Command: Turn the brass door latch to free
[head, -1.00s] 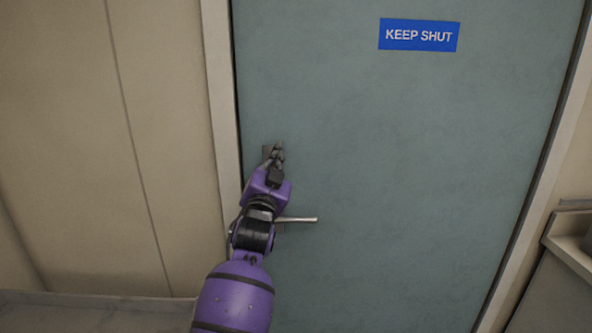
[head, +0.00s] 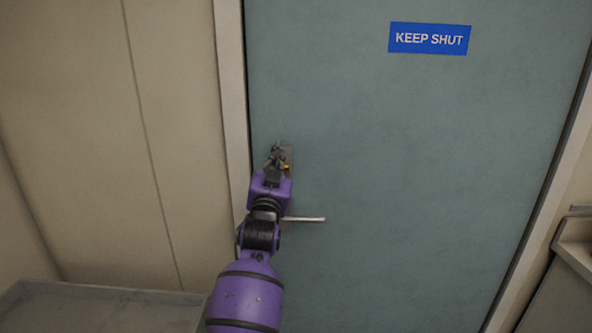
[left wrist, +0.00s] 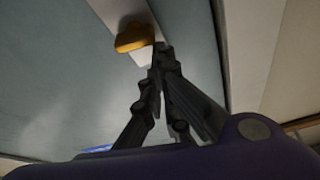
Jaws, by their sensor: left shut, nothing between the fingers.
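The brass latch (left wrist: 133,38) shows in the left wrist view as a yellow-brown knob on a pale plate (left wrist: 112,12) on the door. In the head view only a small orange bit of the latch (head: 286,167) shows, just right of my fingers. My left gripper (head: 276,153) is shut and empty, in front of the plate's left part. In the left wrist view its fingertips (left wrist: 160,50) are close beside the latch; I cannot tell whether they touch it. My right gripper is not in view.
The grey-green door (head: 420,180) is closed in its pale frame and bears a blue KEEP SHUT sign (head: 429,38). A metal lever handle (head: 307,219) sticks out to the right below my gripper. A grey surface (head: 100,310) lies at lower left, and a counter (head: 575,250) at right.

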